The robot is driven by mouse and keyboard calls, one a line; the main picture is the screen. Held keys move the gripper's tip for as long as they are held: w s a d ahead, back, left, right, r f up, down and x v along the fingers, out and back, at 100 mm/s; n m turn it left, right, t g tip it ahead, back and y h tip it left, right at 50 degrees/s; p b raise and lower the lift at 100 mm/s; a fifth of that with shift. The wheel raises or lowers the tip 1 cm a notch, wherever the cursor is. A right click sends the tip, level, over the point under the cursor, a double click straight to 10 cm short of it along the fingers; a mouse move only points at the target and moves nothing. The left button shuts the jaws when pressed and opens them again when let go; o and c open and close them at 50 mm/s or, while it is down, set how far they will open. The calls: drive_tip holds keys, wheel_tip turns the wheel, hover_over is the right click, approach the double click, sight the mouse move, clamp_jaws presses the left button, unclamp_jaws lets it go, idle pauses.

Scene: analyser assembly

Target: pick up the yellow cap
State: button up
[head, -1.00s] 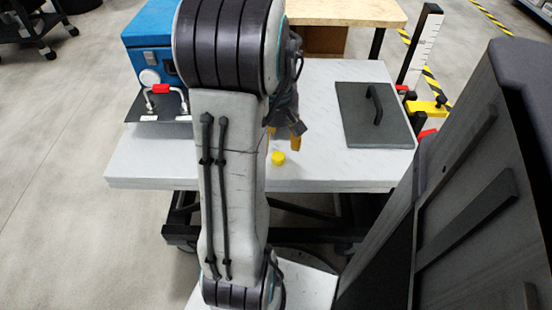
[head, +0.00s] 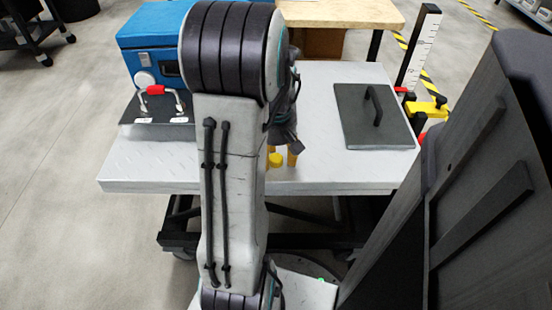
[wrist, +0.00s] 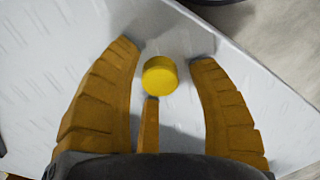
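The yellow cap (head: 275,160) is a small round piece on the white tabletop, close to the table's front edge. In the wrist view the cap (wrist: 160,75) lies between the tips of my gripper's (wrist: 166,50) two outer orange fingers, with a visible gap on each side. A third, narrower orange finger points at the cap from below and its tip is at or very near the cap's lower side. My gripper is open around the cap. In the head view my gripper (head: 282,160) is partly hidden behind my arm.
A dark square plate with a handle (head: 355,125) lies at the right. A yellow clamp (head: 430,108) is beyond it.

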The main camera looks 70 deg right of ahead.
drive_tip(key=c, duration=0.6)
drive_tip(key=shift+c, duration=0.2)
